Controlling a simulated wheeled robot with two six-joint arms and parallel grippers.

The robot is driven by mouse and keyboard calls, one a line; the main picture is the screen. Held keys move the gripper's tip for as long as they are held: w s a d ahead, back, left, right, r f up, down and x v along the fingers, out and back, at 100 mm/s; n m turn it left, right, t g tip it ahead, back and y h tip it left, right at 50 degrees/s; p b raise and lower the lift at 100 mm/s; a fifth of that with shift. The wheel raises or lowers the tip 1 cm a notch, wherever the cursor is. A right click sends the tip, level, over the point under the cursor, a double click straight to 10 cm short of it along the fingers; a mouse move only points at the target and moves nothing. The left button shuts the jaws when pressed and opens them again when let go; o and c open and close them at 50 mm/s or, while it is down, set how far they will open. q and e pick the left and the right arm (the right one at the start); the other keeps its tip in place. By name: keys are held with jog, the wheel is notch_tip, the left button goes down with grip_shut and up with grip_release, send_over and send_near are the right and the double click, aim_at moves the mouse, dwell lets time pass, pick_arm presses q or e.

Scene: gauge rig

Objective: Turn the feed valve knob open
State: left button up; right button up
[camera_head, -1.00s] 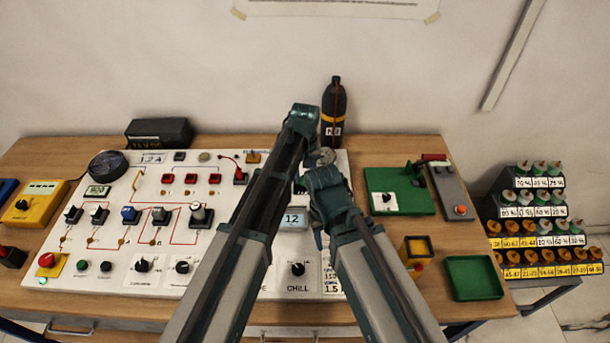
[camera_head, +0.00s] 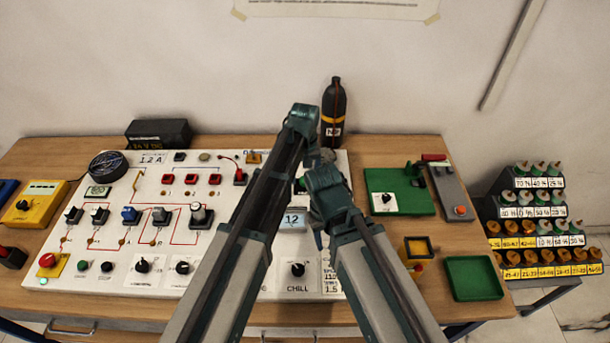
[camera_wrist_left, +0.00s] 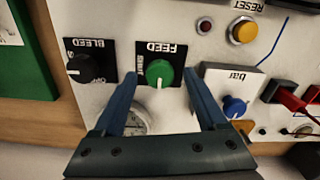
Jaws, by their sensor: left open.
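The green feed knob (camera_wrist_left: 158,72) sits on a black square plate marked FEED, shown upside down in the left wrist view. Its white pointer mark faces the bottom of that picture. My left gripper (camera_wrist_left: 163,82) is open, with one finger on each side of the knob in that view. I see no clear contact with the knob. In the head view my arms cover the feed knob and the left gripper. The right arm (camera_head: 378,262) reaches over the panel, and its gripper cannot be made out.
The black BLEED knob (camera_wrist_left: 88,68) is close beside the feed knob. A round gauge (camera_wrist_left: 136,122) lies near one finger, and a blue knob (camera_wrist_left: 234,106) is beyond the other. The white panel (camera_head: 120,230) carries several knobs. A dark bottle (camera_head: 333,112) stands behind the arms.

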aim_at(303, 180)
pick_arm(q)
notch_tip(303, 180, up, 14)
jog(key=p, duration=1.3)
jog(key=shift+f, duration=0.2)
jog(key=s+a+m, duration=0.2)
jog(key=s+a, duration=1.4)
jog(key=a, duration=0.1)
jog(key=s+d+f+m+b, duration=0.2)
jog(key=s+d+f+b, duration=0.1)
jog(key=d+f+b, duration=0.1)
jog(key=s+d+f+m+y+b, duration=0.1)
jog(key=s+d+f+b, duration=0.2)
jog(key=d, duration=0.4)
jog(key=shift+f+m+b, duration=0.4)
jog(key=shift+f+b, duration=0.05)
jog(key=shift+f, duration=0.05)
jog(key=shift+s, duration=0.1)
